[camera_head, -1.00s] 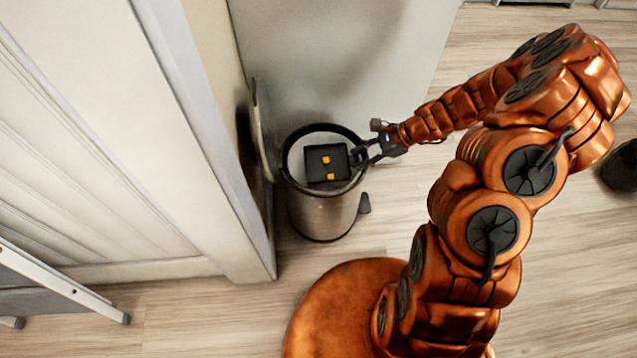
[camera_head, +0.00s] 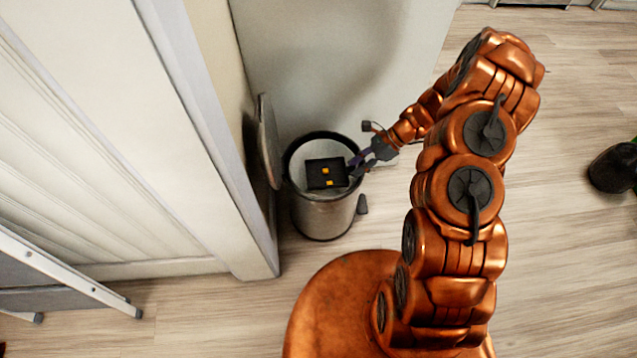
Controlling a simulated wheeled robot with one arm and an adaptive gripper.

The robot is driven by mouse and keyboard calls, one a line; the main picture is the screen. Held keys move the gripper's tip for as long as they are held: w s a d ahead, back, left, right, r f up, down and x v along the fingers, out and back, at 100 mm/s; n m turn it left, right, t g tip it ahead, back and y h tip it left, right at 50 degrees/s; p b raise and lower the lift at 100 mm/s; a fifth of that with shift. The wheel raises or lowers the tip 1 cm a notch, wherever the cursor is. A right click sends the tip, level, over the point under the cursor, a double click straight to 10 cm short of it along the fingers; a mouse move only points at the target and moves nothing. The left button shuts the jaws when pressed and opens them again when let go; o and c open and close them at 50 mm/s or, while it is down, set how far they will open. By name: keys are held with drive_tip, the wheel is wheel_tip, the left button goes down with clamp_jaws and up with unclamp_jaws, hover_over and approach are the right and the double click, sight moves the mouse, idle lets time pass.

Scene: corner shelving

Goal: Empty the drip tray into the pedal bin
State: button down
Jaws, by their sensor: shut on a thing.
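The pedal bin (camera_head: 321,217) is a round metal bin on the floor by the wall. Its lid (camera_head: 269,142) stands open on the left, and a pedal shows at its right side. The black drip tray (camera_head: 314,182) is over the bin's open mouth, with two small orange pieces (camera_head: 326,171) on it. My gripper (camera_head: 356,167) comes in from the right and is shut on the tray's right edge. The tray looks roughly level or slightly tilted; its exact height against the rim is hard to tell. The bin's inside is partly hidden by the tray.
A white panelled door or cabinet (camera_head: 110,140) stands close on the left of the bin. A dark shoe-like object (camera_head: 613,168) is at the far right.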

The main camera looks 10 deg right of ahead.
drive_tip(key=g+p, duration=0.1)
drive_tip(key=p, duration=0.1)
drive_tip(key=m+g+p, duration=0.1)
drive_tip(key=p, duration=0.1)
drive_tip(key=shift+w+f+p, duration=0.1)
drive_tip(key=shift+w+p, duration=0.25)
drive_tip(key=shift+w, duration=0.05)
drive_tip(key=shift+w+f+m+g+p, duration=0.2)
drive_tip(key=shift+w+m+g+p, duration=0.2)
drive_tip(key=shift+m+g, duration=0.45)
drive_tip(key=shift+g+y, duration=0.25)
drive_tip(key=shift+y, duration=0.05)
